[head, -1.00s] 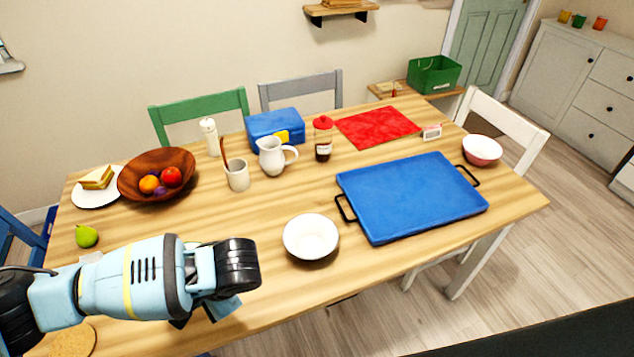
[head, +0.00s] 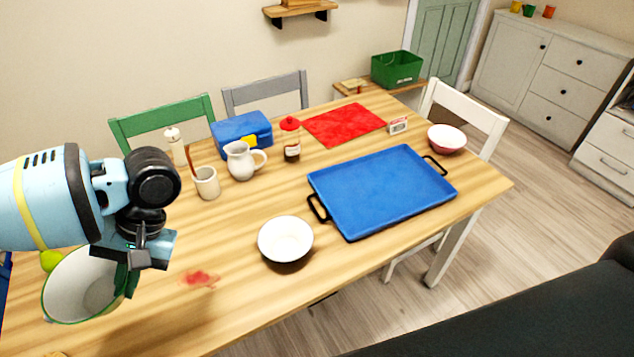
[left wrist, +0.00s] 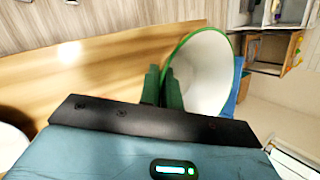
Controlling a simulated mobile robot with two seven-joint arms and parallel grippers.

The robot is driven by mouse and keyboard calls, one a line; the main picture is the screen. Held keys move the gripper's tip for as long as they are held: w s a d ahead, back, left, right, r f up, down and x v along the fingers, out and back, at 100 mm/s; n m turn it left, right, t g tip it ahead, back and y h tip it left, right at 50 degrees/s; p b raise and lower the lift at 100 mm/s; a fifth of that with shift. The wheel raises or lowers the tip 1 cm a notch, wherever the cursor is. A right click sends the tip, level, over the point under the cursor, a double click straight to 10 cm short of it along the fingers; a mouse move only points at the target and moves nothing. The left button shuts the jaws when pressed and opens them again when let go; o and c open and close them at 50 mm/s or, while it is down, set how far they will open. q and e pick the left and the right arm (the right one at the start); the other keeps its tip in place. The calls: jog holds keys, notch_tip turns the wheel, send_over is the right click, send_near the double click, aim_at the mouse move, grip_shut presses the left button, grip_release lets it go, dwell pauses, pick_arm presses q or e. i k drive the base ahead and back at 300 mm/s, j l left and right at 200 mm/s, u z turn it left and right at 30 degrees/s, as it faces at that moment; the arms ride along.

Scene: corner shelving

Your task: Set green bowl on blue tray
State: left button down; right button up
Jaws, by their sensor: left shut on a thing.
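The green bowl (head: 84,285), white inside with a green rim, is held in the air at the lower left of the head view, tilted. My left gripper (head: 135,275) is shut on its rim. In the left wrist view the bowl (left wrist: 205,75) sits between the fingertips (left wrist: 163,88) of the gripper. The blue tray (head: 380,190), with black handles, lies flat on the right part of the table, apart from the bowl; its surface is empty. My right gripper is not in view.
A white bowl (head: 286,240) stands on the wooden table (head: 240,310) just left of the tray. A jug (head: 240,162), a cup (head: 206,183), a red-capped bottle (head: 291,140) and a red-rimmed bowl (head: 446,139) stand behind. A red stain (head: 200,279) marks the front.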

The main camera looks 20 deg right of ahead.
aim_at(382, 188)
jog(key=i+l+z, duration=0.25)
jog(key=l, duration=0.25)
jog(key=i+l+z, duration=0.2)
jog(key=l, duration=0.3)
jog(key=i+l+z, duration=0.25)
jog(key=i+l, duration=0.1)
jog(key=l, duration=0.1)
